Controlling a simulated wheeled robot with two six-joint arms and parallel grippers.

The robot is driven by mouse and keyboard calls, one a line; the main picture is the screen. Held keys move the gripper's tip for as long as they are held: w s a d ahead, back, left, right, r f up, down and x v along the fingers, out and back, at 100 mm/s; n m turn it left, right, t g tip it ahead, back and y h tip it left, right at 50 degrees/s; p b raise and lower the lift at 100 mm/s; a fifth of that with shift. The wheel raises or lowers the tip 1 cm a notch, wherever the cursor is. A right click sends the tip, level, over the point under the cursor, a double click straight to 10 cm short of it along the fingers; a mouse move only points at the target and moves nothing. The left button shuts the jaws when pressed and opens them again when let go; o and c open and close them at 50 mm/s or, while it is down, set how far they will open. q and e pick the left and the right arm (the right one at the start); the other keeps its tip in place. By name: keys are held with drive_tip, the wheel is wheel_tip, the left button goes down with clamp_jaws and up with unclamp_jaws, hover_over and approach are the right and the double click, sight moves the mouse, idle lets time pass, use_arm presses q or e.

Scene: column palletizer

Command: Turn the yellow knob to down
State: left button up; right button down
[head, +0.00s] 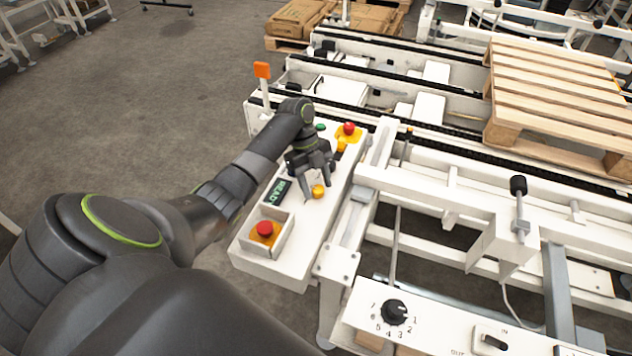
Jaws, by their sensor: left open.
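Which way the knob is turned is too small to tell. Another small yellow control (341,147) is farther up the panel, behind the gripper. My right gripper is not in view.
The panel also carries a red button in a white frame (265,229), a display (277,193), a red button on yellow (349,128) and a green button (320,127). A black numbered dial (395,311) is at lower right. A conveyor with a wooden pallet (555,90) is at right.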

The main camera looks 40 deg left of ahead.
use_arm(q)
drive_tip(key=shift+c, duration=0.2)
drive_tip(key=c, duration=0.9)
drive_tip(key=shift+s+r+n+p, duration=0.1)
drive_tip(key=shift+r+n+p, duration=0.1)
drive_tip(key=shift+n+p, duration=0.55)
drive_tip(key=n+t+p, duration=0.1)
drive_tip(key=n+p, duration=0.2)
drive_tip(key=p, duration=0.1)
drive_tip(key=shift+s+r+t, duration=0.1)
drive_tip(key=shift+t, duration=0.2)
drive_tip(key=n+t+p, duration=0.1)
drive_tip(key=n+p, duration=0.1)
drive_tip(key=p, duration=0.1)
drive_tip(key=shift+n, duration=0.35)
drive_tip(key=shift+s+f+n+t+p, duration=0.15)
drive_tip(key=shift+n+t+p, duration=0.25)
drive_tip(key=shift+n+p, duration=0.4)
drive_tip(key=shift+f, duration=0.1)
drive_tip(key=shift+y, duration=0.3)
drive_tip(key=o, duration=0.9)
